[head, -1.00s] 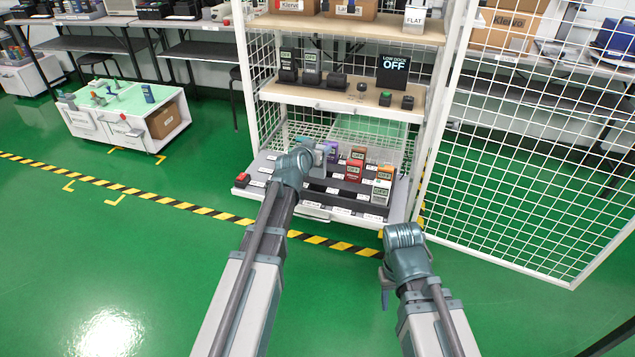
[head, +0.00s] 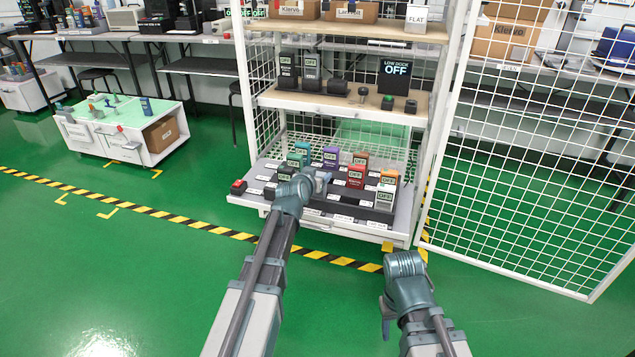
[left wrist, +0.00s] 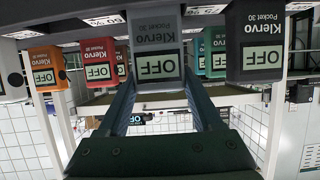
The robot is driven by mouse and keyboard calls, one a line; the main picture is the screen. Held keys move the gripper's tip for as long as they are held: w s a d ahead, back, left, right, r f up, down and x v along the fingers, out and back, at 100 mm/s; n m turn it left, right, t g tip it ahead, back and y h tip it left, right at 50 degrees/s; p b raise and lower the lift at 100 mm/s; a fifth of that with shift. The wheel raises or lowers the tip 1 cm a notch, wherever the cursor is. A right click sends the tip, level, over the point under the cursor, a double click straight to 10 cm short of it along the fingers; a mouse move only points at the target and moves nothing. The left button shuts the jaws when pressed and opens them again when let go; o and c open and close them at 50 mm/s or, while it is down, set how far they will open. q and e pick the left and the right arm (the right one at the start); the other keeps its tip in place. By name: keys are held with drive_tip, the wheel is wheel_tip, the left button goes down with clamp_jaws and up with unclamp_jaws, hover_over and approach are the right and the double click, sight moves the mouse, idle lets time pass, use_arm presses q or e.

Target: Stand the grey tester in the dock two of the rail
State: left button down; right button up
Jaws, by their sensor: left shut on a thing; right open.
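My left gripper (head: 318,182) is over the lower shelf's front left part. In the left wrist view, which is upside down, my left gripper (left wrist: 160,100) is shut on the grey tester (left wrist: 155,48), marked Klervo Pocket 30, its display reading OFF. In the head view the arm mostly hides this tester. The black rail (head: 345,206) lies along the shelf's front, with white labels before it; the gripper hides part of it. I cannot tell whether the tester touches a dock. My right gripper (head: 387,312) is open and empty, low in front of the shelf.
Purple (head: 330,155), red (head: 355,177), orange (head: 388,177) and teal (head: 296,156) testers stand close around. A pale tester (head: 384,198) stands at the front right. The upper shelf (head: 330,104) overhangs behind; a mesh door (head: 530,170) is at right.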

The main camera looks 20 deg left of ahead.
use_arm(q)
drive_tip(key=shift+r, duration=0.1)
drive_tip(key=shift+f, duration=0.25)
drive_tip(key=shift+c, duration=0.2)
unclamp_jaws()
drive_tip(key=shift+r, duration=0.1)
drive_tip(key=shift+r, duration=0.1)
